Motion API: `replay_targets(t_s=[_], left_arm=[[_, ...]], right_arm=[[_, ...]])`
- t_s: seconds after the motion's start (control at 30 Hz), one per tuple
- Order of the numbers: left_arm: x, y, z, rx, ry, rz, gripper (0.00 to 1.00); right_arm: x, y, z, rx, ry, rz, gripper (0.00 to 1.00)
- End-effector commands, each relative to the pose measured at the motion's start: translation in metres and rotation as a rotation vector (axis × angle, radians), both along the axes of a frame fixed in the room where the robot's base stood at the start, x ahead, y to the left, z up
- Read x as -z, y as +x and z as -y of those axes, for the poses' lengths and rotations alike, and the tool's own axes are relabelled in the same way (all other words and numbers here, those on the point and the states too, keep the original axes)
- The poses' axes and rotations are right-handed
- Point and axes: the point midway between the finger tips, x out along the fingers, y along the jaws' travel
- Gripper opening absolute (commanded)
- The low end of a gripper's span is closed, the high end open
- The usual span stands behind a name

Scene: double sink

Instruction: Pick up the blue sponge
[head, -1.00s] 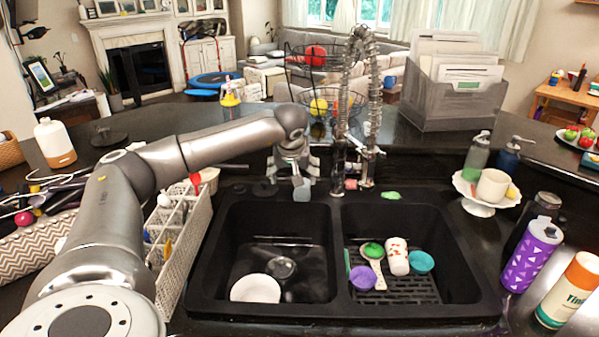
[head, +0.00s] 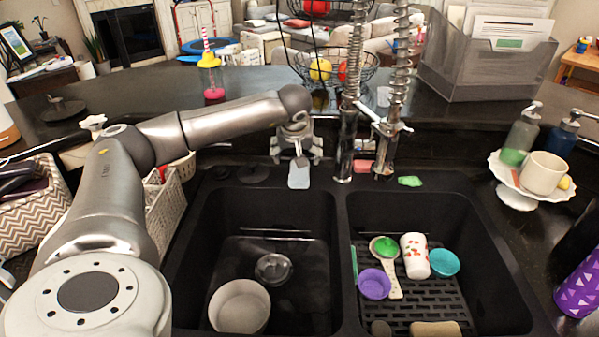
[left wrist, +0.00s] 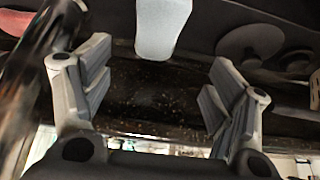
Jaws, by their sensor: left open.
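The blue sponge (head: 299,174), pale blue-grey, is at the back rim of the double sink, near the divider between the basins. It also shows in the left wrist view (left wrist: 162,25) at the top centre, beyond the gap between the fingers. My left gripper (head: 297,155) is open right at the sponge, on its far side in the head view. In the left wrist view my left gripper (left wrist: 160,68) has its fingers spread wide with nothing between them. I cannot tell whether a finger touches the sponge. My right gripper is not in view.
The spring faucet (head: 347,125) stands close to the right of my left gripper. A pink-red sponge (head: 362,166) and a green item (head: 410,181) lie on the back rim. The left basin holds a white bowl (head: 240,306); the right basin holds a purple cup (head: 374,284) and other items.

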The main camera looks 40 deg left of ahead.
Motion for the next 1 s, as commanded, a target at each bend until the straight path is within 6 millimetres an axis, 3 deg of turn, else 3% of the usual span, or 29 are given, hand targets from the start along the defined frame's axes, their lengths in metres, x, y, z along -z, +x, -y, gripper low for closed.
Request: replay_targets(t_s=[0.13,0.43,0.63,1.0], left_arm=[[0.019,0.009,-0.007,0.0,-0.001,-0.003,0.79],[0.043,0.018,-0.011,0.001,0.0,-0.004,0.79],[0.068,0.028,-0.018,-0.002,0.0,-0.002,0.79],[0.076,0.031,-0.02,0.0,-0.001,-0.001,0.78]], right_arm=[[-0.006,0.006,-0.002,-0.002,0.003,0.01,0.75],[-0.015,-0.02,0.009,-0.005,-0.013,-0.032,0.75],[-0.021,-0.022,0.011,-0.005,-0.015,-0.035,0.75],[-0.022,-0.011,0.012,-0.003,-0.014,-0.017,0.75]])
